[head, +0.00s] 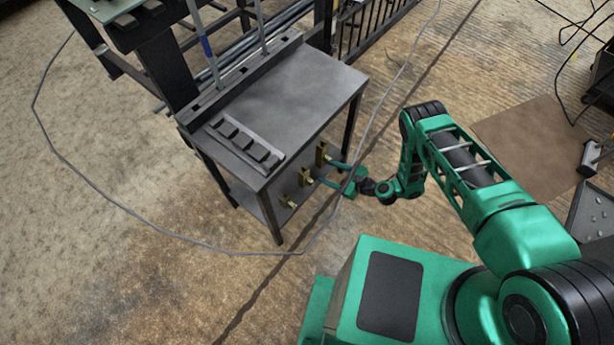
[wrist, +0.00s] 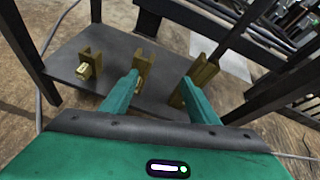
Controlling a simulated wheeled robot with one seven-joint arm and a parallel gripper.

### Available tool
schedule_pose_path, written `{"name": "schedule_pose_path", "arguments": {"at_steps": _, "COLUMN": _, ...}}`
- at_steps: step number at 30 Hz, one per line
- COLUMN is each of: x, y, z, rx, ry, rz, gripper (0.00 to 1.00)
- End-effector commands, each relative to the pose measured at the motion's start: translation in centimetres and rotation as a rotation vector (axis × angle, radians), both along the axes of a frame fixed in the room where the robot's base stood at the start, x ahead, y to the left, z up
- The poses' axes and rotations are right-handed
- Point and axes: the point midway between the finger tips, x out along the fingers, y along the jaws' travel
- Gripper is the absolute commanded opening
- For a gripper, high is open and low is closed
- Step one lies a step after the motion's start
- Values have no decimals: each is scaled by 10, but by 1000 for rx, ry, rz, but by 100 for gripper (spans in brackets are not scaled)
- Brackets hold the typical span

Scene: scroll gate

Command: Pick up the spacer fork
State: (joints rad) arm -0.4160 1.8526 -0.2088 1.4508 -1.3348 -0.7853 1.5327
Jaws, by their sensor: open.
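Several brass-yellow pieces show along the near side of the grey table: an upper one (head: 322,153), a middle one (head: 306,177) and a lower one (head: 289,203). I cannot tell which is the spacer fork. In the wrist view they are a left U-shaped piece (wrist: 90,58) with a small yellow block (wrist: 84,71) at its front, a middle upright piece (wrist: 145,58) and a right slanted piece (wrist: 203,72). My gripper (wrist: 161,77) is open. Its left fingertip overlaps the middle piece and its right fingertip overlaps the right piece; contact is unclear. It also shows in the head view (head: 326,173).
The table (head: 300,90) carries a strip with several dark blocks (head: 245,142) and upright rods behind. A table leg (wrist: 22,45) stands left in the wrist view. A thin cable (head: 190,240) lies on the floor. A brown mat (head: 530,135) lies to the right.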

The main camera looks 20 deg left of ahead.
Motion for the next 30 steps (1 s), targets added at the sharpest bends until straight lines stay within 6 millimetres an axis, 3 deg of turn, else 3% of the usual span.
{"name": "schedule_pose_path", "arguments": {"at_steps": 1, "x": -17, "y": -1, "z": -16, "rx": 22, "ry": 42, "rz": -23, "gripper": 55}}
{"name": "schedule_pose_path", "arguments": {"at_steps": 3, "x": -32, "y": -2, "z": -29, "rx": 52, "ry": 89, "rz": -58, "gripper": 55}}
{"name": "schedule_pose_path", "arguments": {"at_steps": 9, "x": -58, "y": -6, "z": -50, "rx": 101, "ry": 168, "rz": -120, "gripper": 55}}
{"name": "schedule_pose_path", "arguments": {"at_steps": 30, "x": -35, "y": 42, "z": -76, "rx": 108, "ry": 178, "rz": -136, "gripper": 55}}
